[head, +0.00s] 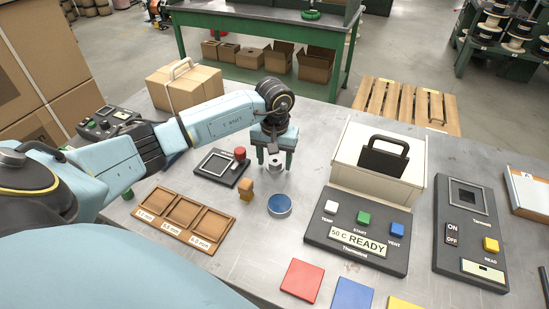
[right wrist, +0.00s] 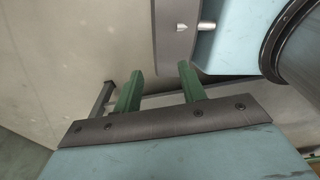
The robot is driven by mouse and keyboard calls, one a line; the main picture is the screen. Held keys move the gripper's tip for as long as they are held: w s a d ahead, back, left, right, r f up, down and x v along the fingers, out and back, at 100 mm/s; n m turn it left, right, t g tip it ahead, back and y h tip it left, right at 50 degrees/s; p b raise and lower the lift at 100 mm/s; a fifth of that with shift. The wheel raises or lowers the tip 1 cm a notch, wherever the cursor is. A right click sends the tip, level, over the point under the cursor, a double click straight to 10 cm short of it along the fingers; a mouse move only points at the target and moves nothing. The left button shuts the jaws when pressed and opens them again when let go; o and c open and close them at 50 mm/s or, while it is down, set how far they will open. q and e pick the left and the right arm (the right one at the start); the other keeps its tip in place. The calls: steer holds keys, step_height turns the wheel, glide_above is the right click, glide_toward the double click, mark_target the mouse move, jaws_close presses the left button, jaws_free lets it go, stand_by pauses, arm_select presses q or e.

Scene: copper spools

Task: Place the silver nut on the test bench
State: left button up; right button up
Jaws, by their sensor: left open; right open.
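A small silver piece that looks like the nut (head: 275,164) sits between the green fingers of my left gripper (head: 276,161) in the head view. The left gripper points down, its jaws open around the piece; I cannot tell whether they touch it. A dark device with a square grey frame and red knob (head: 219,168) lies just left of it on the grey metal table (head: 150,235). No thing is plainly labelled as the test bench. My right gripper (right wrist: 160,70) shows only in the right wrist view, its green fingers apart and nothing between them.
A wooden tray (head: 185,215) with size labels is left. A heater box (head: 378,160) with a READY panel (head: 357,240) and another device (head: 470,225) stand right. Coloured squares (head: 302,280) lie in front.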

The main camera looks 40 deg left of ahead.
mark_target(275, 162)
arm_select(q)
step_height(275, 162, up, 12)
stand_by(0.4)
